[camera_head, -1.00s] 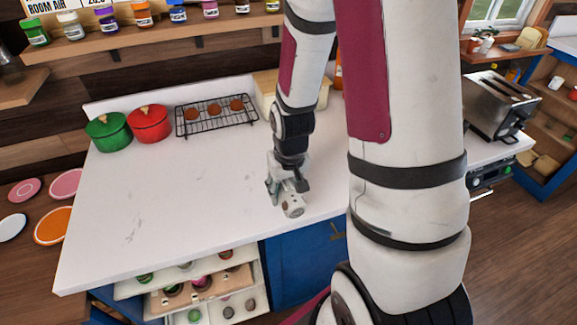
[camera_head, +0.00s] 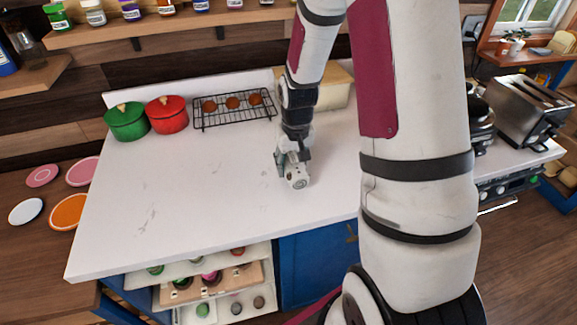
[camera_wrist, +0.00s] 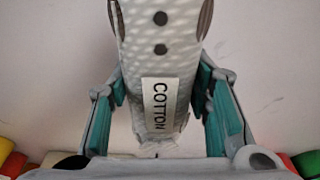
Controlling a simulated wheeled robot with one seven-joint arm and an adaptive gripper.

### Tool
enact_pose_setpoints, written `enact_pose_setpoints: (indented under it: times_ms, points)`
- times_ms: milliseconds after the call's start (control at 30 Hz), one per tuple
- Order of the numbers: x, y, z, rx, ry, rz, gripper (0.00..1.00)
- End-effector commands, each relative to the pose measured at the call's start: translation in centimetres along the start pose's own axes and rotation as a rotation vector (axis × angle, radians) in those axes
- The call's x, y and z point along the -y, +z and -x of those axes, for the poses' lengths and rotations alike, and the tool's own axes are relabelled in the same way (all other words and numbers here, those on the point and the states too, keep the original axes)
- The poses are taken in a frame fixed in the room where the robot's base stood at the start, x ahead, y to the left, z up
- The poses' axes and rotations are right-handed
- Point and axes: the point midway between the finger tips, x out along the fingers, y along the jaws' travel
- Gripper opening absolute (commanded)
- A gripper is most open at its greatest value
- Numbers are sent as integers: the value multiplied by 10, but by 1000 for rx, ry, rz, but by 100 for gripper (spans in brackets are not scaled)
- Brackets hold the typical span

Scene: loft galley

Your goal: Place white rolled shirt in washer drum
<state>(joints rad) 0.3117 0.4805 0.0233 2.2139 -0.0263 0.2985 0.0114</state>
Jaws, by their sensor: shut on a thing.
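The white rolled shirt (camera_wrist: 160,60) is in my gripper, with a "COTTON" label and dark round spots in the wrist view. My gripper (camera_wrist: 160,105) is shut on it, with teal finger pads on both sides of the roll. In the head view my gripper (camera_head: 293,168) is over the white counter, and the end of the rolled shirt (camera_head: 298,183) points toward the front. I cannot tell how high it is above the counter. No washer drum can be made out in these frames.
Green (camera_head: 127,122) and red (camera_head: 167,115) pots and a cooling rack (camera_head: 235,108) stand at the back of the white counter (camera_head: 190,190). A toaster (camera_head: 528,108) is at right. Open drawers (camera_head: 210,285) jut out below. The counter's middle is clear.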

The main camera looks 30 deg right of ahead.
Motion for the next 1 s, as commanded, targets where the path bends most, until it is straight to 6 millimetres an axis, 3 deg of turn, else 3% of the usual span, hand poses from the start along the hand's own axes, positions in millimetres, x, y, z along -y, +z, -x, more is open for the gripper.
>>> enact_pose_setpoints:
  times_ms: [300,567,967,1000]
  points:
    - [4,-25,-9,2,0,1,13]
    - [3,-19,-39,2,0,-1,13]
    - [4,-20,-44,0,0,0,13]
    - [4,-19,-44,0,0,0,47]
